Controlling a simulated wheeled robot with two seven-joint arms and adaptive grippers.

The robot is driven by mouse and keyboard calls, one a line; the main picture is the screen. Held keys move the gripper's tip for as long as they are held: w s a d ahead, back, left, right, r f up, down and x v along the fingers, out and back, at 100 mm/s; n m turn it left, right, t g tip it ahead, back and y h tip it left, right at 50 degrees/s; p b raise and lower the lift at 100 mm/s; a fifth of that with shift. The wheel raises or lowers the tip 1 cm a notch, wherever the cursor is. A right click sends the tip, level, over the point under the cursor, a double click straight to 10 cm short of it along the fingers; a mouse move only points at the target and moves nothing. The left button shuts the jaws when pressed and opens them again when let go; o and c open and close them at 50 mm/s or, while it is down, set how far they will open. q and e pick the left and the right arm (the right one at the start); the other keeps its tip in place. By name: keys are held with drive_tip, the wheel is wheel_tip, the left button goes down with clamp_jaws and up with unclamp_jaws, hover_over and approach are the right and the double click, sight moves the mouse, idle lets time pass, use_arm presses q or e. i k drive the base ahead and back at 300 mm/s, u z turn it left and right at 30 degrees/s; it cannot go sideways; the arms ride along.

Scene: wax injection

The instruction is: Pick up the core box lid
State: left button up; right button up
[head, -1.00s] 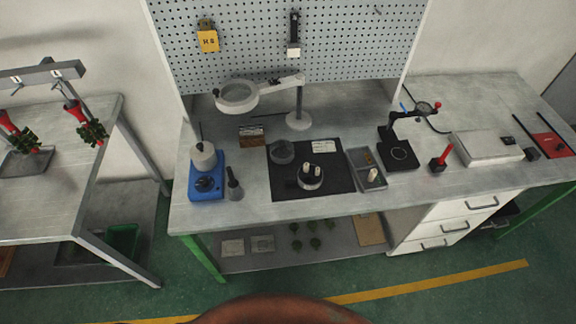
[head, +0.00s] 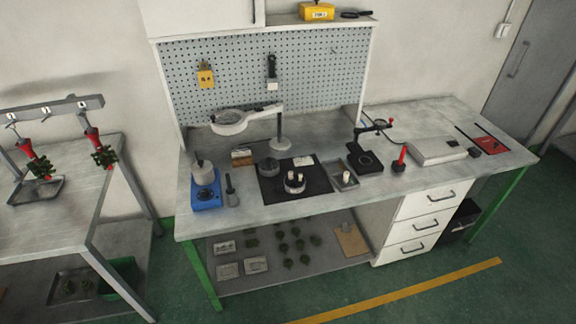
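On the workbench, a black mat (head: 308,166) carries a round grey box (head: 294,186) with white pegs standing up from it. A separate round dark grey piece (head: 268,166) lies at the mat's back left corner, apart from the box. It looks like the core box lid, but it is too small to tell for certain. Neither of my grippers is in view.
A blue-based pot (head: 206,193) and a dark conical tool stand left of the mat. A magnifier lamp (head: 232,121) overhangs behind it. A small grey tray (head: 340,181) and a black stand (head: 366,161) are at its right. The bench front edge is clear.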

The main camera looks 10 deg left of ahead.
sight(268, 167)
drive_tip(key=z, duration=0.8)
drive_tip(key=i, duration=1.3)
drive_tip(key=u, duration=0.1)
